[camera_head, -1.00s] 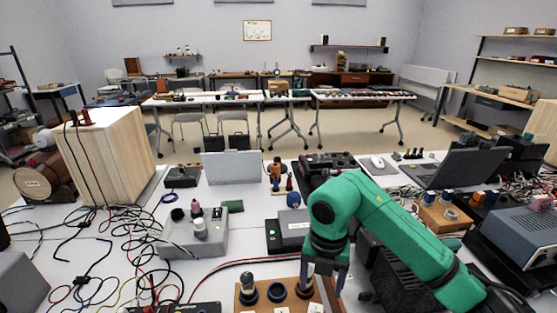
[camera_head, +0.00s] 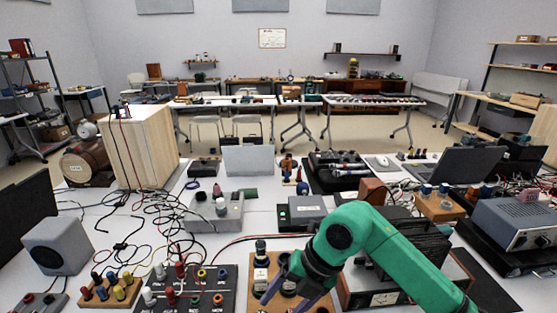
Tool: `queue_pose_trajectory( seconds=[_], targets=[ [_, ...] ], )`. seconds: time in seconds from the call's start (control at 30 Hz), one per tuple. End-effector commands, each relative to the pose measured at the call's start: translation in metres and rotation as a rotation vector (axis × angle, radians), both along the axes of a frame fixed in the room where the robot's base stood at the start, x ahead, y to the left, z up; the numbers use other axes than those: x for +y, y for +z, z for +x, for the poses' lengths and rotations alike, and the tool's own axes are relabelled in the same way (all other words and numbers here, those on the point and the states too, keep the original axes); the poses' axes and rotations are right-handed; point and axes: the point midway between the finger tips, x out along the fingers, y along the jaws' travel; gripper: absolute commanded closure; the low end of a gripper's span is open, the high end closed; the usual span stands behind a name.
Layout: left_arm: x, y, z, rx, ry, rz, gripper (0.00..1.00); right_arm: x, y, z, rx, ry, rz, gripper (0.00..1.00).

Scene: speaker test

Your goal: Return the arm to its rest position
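My green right arm comes in from the lower right. Its gripper (camera_head: 291,294) is at the bottom of the view, over a wooden board (camera_head: 256,300) with dark round sockets and a black-capped post (camera_head: 260,252). The two dark purple fingers are spread apart, and I see nothing held between them. The fingers and wrist hide part of the board. Whether the fingertips touch the board I cannot tell. My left arm and gripper are not in view.
Left of the gripper is a black panel (camera_head: 205,277) with coloured terminals. A grey speaker box (camera_head: 57,247) and loose cables lie farther left. A blue-grey instrument (camera_head: 518,222) is at right.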

Motion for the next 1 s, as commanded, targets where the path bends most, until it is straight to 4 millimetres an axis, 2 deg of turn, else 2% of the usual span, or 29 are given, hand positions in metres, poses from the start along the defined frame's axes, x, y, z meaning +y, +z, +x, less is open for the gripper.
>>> queue_pose_trajectory(
  seconds=[0.07,0.17,0.27,0.33,0.37,0.4,0.43,0.47,0.5,0.53,0.57,0.6,0.67,0.7,0.77,0.8,0.9,1.0],
  targets=[
    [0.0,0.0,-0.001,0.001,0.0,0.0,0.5,0.026,0.009,-0.009,-0.009,0.038,0.139,0.26],
    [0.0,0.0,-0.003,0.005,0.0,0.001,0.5,0.062,0.034,-0.02,-0.028,0.073,0.37,0.26],
    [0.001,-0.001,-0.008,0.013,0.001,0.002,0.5,0.094,0.078,-0.029,-0.051,0.068,0.667,0.26],
    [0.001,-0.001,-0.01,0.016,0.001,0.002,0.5,0.106,0.123,-0.029,-0.071,0.009,0.935,0.26],
    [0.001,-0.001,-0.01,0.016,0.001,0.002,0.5,0.105,0.146,-0.026,-0.081,-0.037,1.06,0.26],
    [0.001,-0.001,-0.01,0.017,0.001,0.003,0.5,0.097,0.176,-0.016,-0.095,-0.13,1.233,0.26],
    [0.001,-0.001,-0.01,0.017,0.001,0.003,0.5,0.084,0.197,-0.005,-0.106,-0.223,1.359,0.26],
    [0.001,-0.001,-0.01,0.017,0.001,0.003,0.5,0.067,0.214,0.009,-0.113,-0.332,1.475,0.26],
    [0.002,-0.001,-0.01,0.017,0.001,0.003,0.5,0.037,0.227,0.03,-0.122,-0.501,1.605,0.26],
    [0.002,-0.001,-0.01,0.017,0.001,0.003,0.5,0.013,0.23,0.046,-0.124,-0.636,1.681,0.26],
    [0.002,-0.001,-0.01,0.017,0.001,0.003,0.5,-0.012,0.227,0.061,-0.125,-0.777,1.736,0.26],
    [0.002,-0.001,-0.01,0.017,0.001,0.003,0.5,-0.044,0.216,0.079,-0.119,-0.964,1.784,0.26],
    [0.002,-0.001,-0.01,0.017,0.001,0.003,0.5,-0.09,0.187,0.098,-0.099,-1.244,1.802,0.26],
    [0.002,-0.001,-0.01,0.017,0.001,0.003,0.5,-0.116,0.16,0.105,-0.078,-1.425,1.781,0.26],
    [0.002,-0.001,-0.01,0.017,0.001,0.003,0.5,-0.152,0.115,0.108,-0.035,-1.688,1.709,0.26],
    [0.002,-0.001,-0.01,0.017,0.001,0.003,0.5,-0.171,0.082,0.104,0.0,-1.85,1.637,0.26],
    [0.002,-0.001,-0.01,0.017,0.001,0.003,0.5,-0.203,0.005,0.079,0.105,-2.185,1.402,0.26],
    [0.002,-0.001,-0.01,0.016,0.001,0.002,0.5,-0.218,-0.053,0.043,0.212,-2.402,1.157,0.26]
  ],
)
